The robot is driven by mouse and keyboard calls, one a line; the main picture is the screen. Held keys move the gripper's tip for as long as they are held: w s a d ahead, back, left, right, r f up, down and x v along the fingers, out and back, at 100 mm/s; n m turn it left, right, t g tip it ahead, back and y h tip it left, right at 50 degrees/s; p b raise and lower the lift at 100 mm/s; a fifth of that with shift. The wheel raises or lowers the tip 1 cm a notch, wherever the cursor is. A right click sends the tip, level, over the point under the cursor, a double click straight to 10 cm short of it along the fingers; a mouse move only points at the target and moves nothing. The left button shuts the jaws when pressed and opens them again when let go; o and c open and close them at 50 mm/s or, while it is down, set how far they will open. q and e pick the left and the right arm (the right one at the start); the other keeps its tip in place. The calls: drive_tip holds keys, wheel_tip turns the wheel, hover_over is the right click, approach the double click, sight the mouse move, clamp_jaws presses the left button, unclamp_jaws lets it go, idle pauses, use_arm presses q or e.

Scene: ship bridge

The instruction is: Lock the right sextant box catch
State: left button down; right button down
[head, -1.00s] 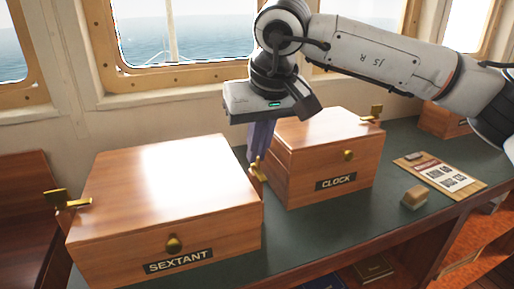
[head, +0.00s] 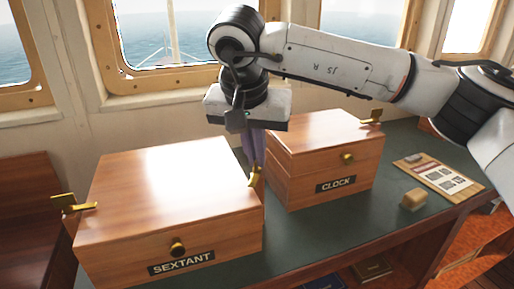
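The wooden sextant box (head: 160,215) stands with its lid down on the green desktop at the left, labelled SEXTANT, with a round brass knob on its front. Its right catch (head: 255,176) is a small brass piece on the box's right side. Its left catch (head: 72,204) sticks out from the left side. My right gripper (head: 254,160) points down between the sextant box and the clock box, with its purple-grey fingers right at the right catch. Whether the fingers touch the catch or are closed cannot be made out. My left gripper is not in view.
The clock box (head: 322,160) stands close to the right of the gripper, leaving a narrow gap. A small wooden block (head: 413,199) and a paper card (head: 440,178) lie on the desktop (head: 330,225) further right. Windows are behind.

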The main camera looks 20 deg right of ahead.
drive_tip(key=shift+r+m+g+h+p, duration=0.25)
drive_tip(key=shift+m+p, duration=0.2)
drive_tip(key=shift+m, duration=0.55)
drive_tip(key=shift+w+a+m+g+h+p, duration=0.1)
drive_tip(key=shift+m+g+h+p, duration=0.2)
drive_tip(key=shift+m+p, duration=0.45)
drive_tip(key=m+g+h+p, duration=0.1)
drive_tip(key=m+p, duration=0.1)
drive_tip(key=m, duration=0.2)
drive_tip(key=shift+w+m, duration=0.1)
drive_tip(key=shift+m, duration=0.25)
drive_tip(key=shift+w+f+m+g+p, duration=0.15)
drive_tip(key=shift+m+g+p, duration=0.75)
drive_tip(key=shift+m, duration=0.6)
drive_tip(key=c, duration=2)
unclamp_jaws()
drive_tip(key=shift+a, duration=0.1)
